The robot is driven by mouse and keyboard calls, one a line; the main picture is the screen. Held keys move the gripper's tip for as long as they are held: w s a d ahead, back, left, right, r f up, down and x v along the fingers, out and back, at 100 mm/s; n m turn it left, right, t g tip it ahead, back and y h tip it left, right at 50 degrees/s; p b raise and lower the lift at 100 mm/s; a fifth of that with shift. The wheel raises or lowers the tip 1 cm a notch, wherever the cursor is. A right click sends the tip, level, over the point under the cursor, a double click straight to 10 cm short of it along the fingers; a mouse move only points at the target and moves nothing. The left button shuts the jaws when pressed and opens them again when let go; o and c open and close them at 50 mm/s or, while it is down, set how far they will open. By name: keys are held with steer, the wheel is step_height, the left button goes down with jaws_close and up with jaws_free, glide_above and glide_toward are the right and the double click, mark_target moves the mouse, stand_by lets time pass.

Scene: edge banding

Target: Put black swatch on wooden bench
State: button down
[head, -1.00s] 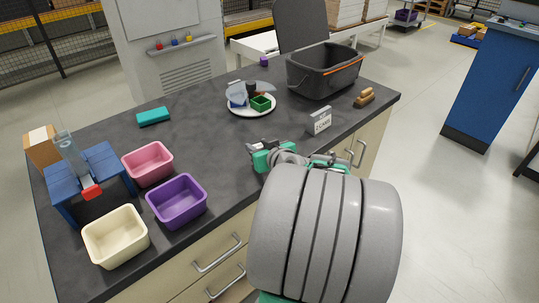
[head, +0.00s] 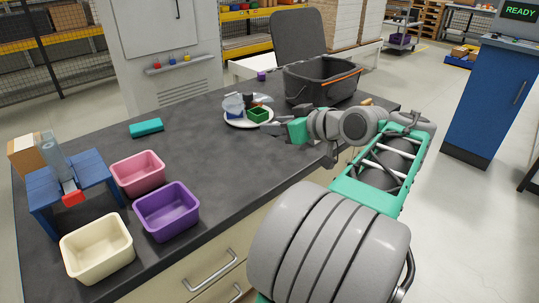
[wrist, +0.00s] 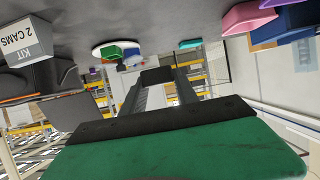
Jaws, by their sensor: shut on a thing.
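My gripper (head: 266,131) is above the dark worktop, just in front of the white plate. In the wrist view its two fingers (wrist: 158,92) are closed on a small black piece at their tips, which looks like the black swatch (wrist: 157,76). In the head view I cannot make the swatch out clearly against the dark worktop. A small tan wooden thing (head: 367,101) shows behind my arm near the right edge of the worktop, mostly hidden. It may be the wooden bench, but I cannot tell.
The white plate (head: 236,122) holds a green box (head: 257,115) and other small things. A dark bin (head: 322,84) stands behind. A teal block (head: 146,128), pink bin (head: 138,173), purple bin (head: 166,211), cream bin (head: 97,248) and blue stand (head: 72,182) are at left. The middle worktop is clear.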

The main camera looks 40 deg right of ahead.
steer(key=shift+s+a+f+n+y, duration=0.15)
steer(key=shift+s+a+f, duration=0.05)
steer(key=shift+a+f, duration=0.35)
steer(key=shift+s+a+f+n+y, duration=0.2)
steer(key=shift+a+f, duration=0.25)
steer(key=shift+a, duration=0.15)
steer(key=b, duration=0.2)
glide_above(270, 154)
steer(key=f, duration=0.9)
steer(key=shift+s+a+f, duration=0.15)
steer(key=shift+s, duration=0.1)
steer(key=shift+w+d+f, duration=0.15)
steer(key=shift+f, duration=0.7)
steer(key=shift+w+d+f, duration=0.1)
steer(key=shift+f, duration=0.7)
steer(key=shift+f, duration=0.1)
steer(key=shift+f+b, duration=0.2)
steer(key=shift+b, duration=0.15)
steer(key=c, duration=0.9)
jaws_free()
steer(key=shift+c, duration=0.2)
